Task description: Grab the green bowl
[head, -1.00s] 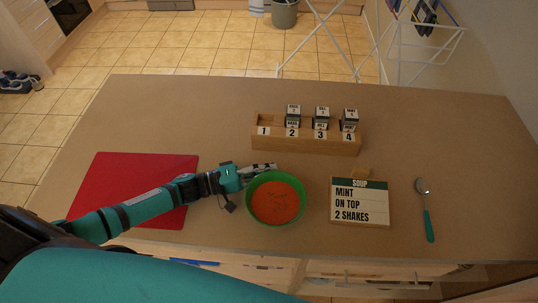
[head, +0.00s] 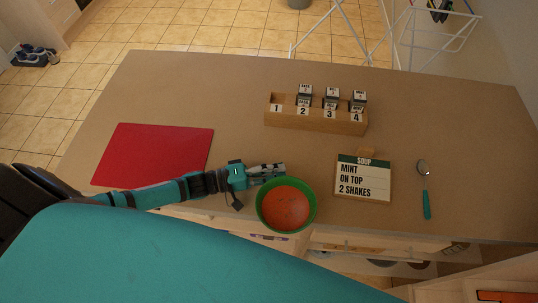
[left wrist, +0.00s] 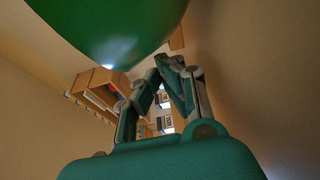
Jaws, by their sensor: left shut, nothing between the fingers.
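The green bowl (head: 261,211) holds orange-red soup and shows right of my left gripper in the head view. Its near side overlaps the counter's front edge; I cannot tell whether it is raised or overhangs. My left gripper (head: 280,169) lies at the bowl's back left rim, with its fingers shut and nothing seen between them. In the left wrist view, the bowl's smooth green outside (left wrist: 110,30) fills the top left, close beyond the fingertips (left wrist: 162,65). Whether they touch it is unclear. My right gripper is not in view.
A wooden block (head: 318,120) with numbered slots and several spice cubes stands behind the bowl. A soup sign (head: 363,182) stands right of it, then a spoon (head: 426,190). A red mat (head: 150,155) lies left. The counter's far left (head: 190,90) is clear.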

